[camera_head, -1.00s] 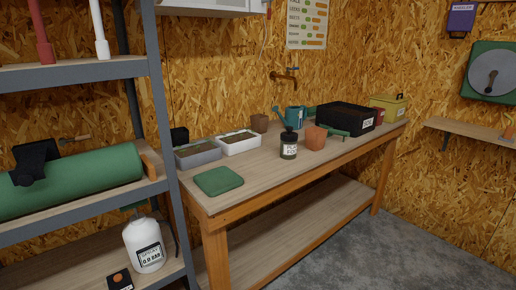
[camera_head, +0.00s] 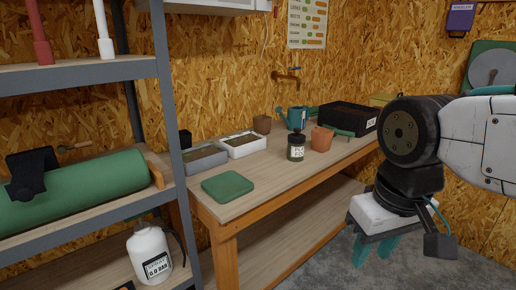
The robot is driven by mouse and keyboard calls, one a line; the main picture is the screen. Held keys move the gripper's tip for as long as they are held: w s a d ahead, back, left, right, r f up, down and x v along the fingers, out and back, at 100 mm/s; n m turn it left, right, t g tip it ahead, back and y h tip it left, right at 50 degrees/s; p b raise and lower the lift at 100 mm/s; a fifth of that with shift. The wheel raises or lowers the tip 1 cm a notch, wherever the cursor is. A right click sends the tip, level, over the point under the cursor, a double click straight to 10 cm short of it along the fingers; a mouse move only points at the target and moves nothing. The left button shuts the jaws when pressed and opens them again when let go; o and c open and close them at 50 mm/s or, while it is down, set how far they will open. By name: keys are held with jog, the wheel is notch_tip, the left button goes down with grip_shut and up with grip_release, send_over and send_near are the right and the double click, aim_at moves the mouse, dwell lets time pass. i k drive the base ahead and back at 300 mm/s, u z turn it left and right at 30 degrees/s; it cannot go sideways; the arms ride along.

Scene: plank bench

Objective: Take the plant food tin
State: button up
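A dark green-black jar (camera_head: 296,149) with a pale label stands upright on the bench, left of a terracotta pot. Its label is too small to read for certain, so I cannot tell whether it is the plant food tin. A red container at the bench's far right end is now hidden by my arm. My gripper (camera_head: 375,254) hangs at the lower right, in front of the bench and below its top. Its teal fingers point down and stand apart, with nothing between them.
The bench top (camera_head: 265,172) is clear in front of the jar. A green pad (camera_head: 228,187) lies at its near left. A terracotta pot (camera_head: 321,139), a watering can (camera_head: 297,117) and a black crate (camera_head: 347,117) stand close around the jar. A metal shelf (camera_head: 163,110) rises at left.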

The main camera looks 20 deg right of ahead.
aim_at(295, 153)
jog(key=i, duration=0.65)
jog(key=z, duration=0.9)
jog(key=i, duration=0.45)
jog(key=z, duration=0.5)
